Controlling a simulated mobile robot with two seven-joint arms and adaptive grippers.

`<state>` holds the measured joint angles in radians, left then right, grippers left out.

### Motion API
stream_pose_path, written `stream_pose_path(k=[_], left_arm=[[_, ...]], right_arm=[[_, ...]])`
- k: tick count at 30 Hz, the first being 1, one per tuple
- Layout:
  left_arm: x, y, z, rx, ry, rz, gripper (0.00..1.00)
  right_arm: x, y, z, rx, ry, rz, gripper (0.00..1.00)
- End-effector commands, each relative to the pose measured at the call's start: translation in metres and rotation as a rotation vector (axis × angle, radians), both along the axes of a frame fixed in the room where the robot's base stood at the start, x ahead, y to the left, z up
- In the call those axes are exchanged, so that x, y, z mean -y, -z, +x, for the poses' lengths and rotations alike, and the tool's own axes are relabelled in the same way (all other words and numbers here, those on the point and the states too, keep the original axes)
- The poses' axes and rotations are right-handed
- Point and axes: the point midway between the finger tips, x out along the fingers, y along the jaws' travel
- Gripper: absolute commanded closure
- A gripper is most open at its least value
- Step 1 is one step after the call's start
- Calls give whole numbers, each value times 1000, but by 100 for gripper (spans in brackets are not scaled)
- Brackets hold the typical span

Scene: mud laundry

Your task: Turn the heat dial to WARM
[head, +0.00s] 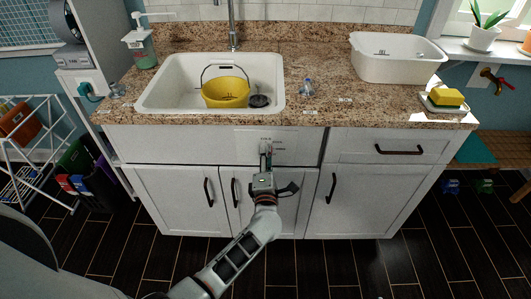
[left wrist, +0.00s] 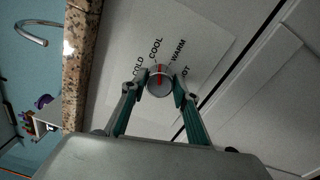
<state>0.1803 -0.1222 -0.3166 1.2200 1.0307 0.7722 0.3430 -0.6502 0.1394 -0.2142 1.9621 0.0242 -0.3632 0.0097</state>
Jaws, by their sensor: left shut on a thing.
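The heat dial (left wrist: 160,82) is a round grey knob with a red pointer mark on a white label panel (left wrist: 206,45) printed COLD, COOL, WARM and HOT. In the left wrist view the red mark points up in the picture, nearest to COOL. My left gripper (left wrist: 158,90) has one finger on each side of the dial and is shut on it. In the head view my left gripper (head: 265,160) reaches the cabinet front below the sink, and its fingers hide the dial there. My right gripper is not in view.
A granite counter (head: 320,75) overhangs the panel, with a white sink (head: 160,88) holding a yellow bucket (head: 226,92). Cabinet handles (head: 234,192) stick out close to my arm. A drying rack (head: 35,150) stands at left. The floor in front is clear.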

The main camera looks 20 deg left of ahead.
Motion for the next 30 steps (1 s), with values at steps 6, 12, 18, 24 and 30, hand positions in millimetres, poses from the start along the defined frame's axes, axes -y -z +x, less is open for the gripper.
stream_pose_path(k=[6,12,18,24,30], left_arm=[[0,-2,0,-57,0,195,92],[0,-1,0,-104,0,352,92],[0,0,0,-137,1,470,92],[0,1,0,-157,1,540,92],[0,1,0,-165,1,571,92]], right_arm=[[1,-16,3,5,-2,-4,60],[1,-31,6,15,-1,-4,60],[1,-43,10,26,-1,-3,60],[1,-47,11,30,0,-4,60],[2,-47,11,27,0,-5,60]])
